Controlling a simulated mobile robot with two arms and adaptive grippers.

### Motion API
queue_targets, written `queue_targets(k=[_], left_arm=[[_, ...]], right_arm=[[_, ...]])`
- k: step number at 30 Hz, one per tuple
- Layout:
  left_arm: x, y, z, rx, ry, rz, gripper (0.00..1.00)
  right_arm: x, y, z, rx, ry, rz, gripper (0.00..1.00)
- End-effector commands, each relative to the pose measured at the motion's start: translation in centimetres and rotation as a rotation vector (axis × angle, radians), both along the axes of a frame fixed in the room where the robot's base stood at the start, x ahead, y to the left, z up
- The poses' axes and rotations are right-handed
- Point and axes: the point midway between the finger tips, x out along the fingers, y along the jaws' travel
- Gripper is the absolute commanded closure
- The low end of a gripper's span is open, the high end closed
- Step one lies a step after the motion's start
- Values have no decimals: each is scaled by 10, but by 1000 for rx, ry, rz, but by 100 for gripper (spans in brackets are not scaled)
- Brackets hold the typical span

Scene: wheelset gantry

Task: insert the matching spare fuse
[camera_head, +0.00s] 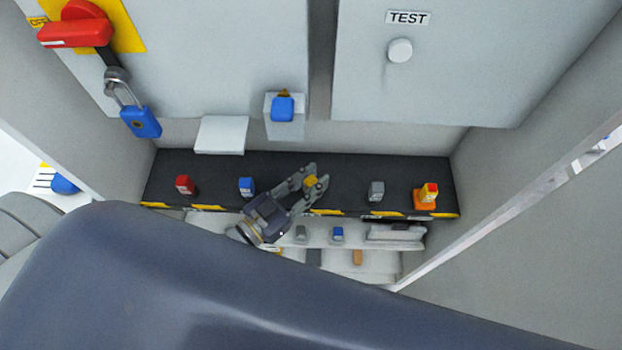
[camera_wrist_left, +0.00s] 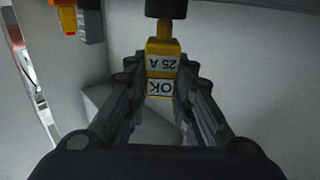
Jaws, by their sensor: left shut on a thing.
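My left gripper (camera_head: 312,178) is shut on a yellow fuse (camera_head: 311,183) at the black shelf (camera_head: 342,184), between a blue fuse (camera_head: 246,187) and a grey fuse (camera_head: 376,190). In the left wrist view the gripper (camera_wrist_left: 160,88) grips the yellow fuse (camera_wrist_left: 162,62) from both sides. Its labels read "25 A" and "OK", upside down. A dark round piece (camera_wrist_left: 166,8) lies just beyond its narrow end; I cannot tell whether they are joined. A red fuse (camera_head: 185,184) stands at the shelf's left. My right gripper is not in view.
An orange holder (camera_head: 425,203) with a red and yellow piece is at the shelf's right end. A lower ledge holds small grey (camera_head: 300,233) and blue (camera_head: 338,234) pieces. Cabinet walls close both sides. A blue padlock (camera_head: 141,121) hangs below the red handle (camera_head: 75,33).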

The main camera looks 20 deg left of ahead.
Motion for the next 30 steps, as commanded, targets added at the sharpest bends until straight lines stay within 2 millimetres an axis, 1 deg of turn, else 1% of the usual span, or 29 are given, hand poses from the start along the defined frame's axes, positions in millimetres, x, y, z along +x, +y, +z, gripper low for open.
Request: queue_targets(k=[16, 17, 18, 20, 27, 30], left_arm=[[0, 0, -15, 0, -1, 0, 100], [0, 0, -14, -1, -2, 0, 76], [0, 0, -13, -1, -2, 0, 67], [0, 0, -13, -1, -2, 0, 54], [0, 0, -14, 0, -1, 0, 54], [-1, 0, -14, 0, 1, 0, 54]], right_arm=[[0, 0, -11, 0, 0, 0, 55], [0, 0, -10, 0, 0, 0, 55], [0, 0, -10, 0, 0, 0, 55], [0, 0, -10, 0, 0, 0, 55], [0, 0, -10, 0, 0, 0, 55], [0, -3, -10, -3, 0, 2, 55]])
